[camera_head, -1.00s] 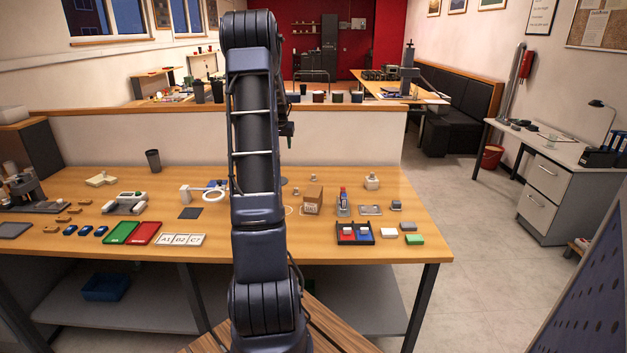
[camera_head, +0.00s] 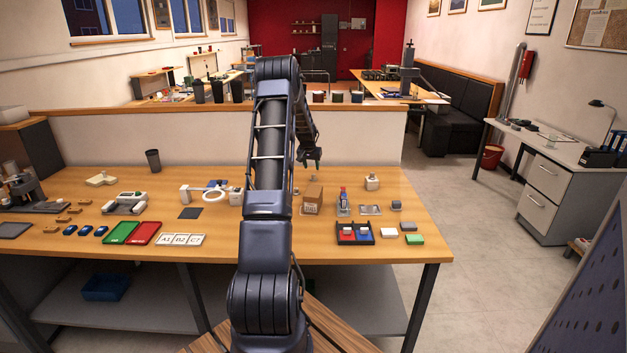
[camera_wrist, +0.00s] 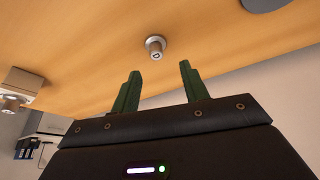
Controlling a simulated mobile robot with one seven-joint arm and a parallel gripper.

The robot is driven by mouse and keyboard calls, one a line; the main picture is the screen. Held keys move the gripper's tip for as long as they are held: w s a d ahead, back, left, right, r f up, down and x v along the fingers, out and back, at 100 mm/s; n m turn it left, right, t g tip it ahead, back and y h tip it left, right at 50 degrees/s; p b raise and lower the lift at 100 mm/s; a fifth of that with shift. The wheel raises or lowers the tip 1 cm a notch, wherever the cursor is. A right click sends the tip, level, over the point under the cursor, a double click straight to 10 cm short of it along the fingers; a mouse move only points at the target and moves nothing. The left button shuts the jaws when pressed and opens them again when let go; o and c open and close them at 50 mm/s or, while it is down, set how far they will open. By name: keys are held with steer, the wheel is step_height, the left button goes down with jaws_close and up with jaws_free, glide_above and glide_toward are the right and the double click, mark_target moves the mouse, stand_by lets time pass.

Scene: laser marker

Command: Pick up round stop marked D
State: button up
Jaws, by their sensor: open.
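In the wrist view a small round grey stop (camera_wrist: 155,45) stands on the wooden table. Its face carries a dark mark that looks like a D, though it is small. My gripper (camera_wrist: 160,67) is open, with its two green fingers apart and nothing between them. The stop shows just beyond the fingertips, roughly centred between them, and is not touched. In the head view my gripper (camera_head: 313,163) hangs above the table behind a cardboard box (camera_head: 312,199). I cannot make out the stop there; my arm and gripper cover that area.
A pale block with a knob on top (camera_head: 372,182) stands to the right; a similar one shows in the wrist view (camera_wrist: 22,82). The table's right end is close.

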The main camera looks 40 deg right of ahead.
mark_target(313, 175)
steer(key=shift+s+x, duration=0.1)
steer(key=shift+x, duration=1.35)
steer(key=shift+s+x, duration=0.15)
steer(key=shift+x, duration=1.25)
jaws_close()
